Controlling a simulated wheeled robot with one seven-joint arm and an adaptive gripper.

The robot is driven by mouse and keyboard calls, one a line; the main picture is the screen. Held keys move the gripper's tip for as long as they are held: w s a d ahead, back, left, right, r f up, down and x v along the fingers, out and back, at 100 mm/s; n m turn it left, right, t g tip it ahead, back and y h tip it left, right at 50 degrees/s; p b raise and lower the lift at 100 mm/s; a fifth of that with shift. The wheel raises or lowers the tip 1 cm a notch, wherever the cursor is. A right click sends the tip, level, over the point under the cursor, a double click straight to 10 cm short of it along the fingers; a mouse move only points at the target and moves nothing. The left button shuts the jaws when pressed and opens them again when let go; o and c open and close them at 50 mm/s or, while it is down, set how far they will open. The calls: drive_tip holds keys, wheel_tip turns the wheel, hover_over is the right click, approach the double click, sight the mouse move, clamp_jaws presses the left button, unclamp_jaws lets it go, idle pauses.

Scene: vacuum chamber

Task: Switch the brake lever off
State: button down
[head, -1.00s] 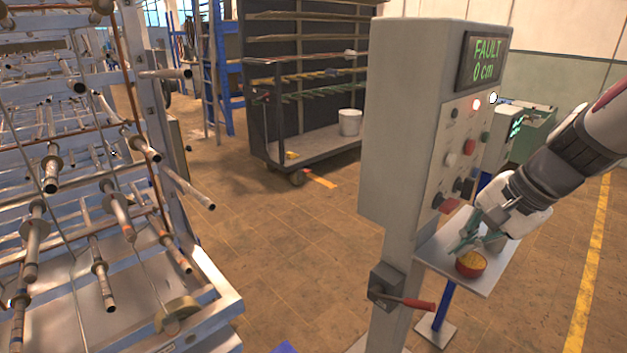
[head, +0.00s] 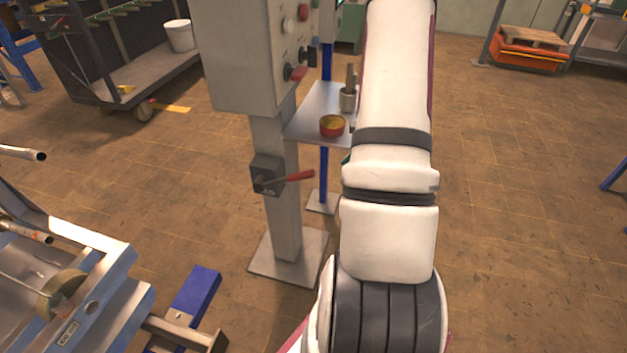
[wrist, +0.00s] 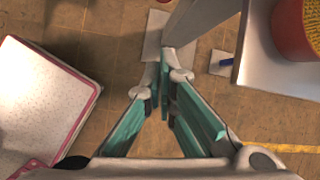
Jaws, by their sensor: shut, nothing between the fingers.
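The brake lever (head: 296,176) has a red handle that points right and slightly up in the head view. It comes out of a dark grey box (head: 264,172) on the grey control post (head: 283,225). My gripper (wrist: 166,72) shows in the wrist view, with teal fingers shut and nothing between them. It points down toward the floor beside the post, apart from the tray. In the head view my arm hides the gripper. I cannot make out the lever in the wrist view.
A metal shelf (head: 300,125) beside the post holds a red bowl (head: 332,126) and a small metal cylinder (head: 348,98). The bowl is also close in the wrist view (wrist: 299,30). A pipe rack (head: 90,270) stands at left.

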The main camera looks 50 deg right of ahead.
drive_tip(key=shift+s+d+f+m, duration=0.2)
drive_tip(key=shift+s+f+m, duration=0.1)
drive_tip(key=shift+f, duration=0.4)
drive_tip(key=x, duration=1)
drive_tip(key=shift+w+a+r+p, duration=0.4)
drive_tip(key=shift+w+r, duration=0.1)
drive_tip(key=shift+r, duration=0.25)
drive_tip(key=shift+w+a+r+p, duration=0.4)
drive_tip(key=shift+w+r, duration=0.15)
drive_tip(key=shift+r, duration=0.2)
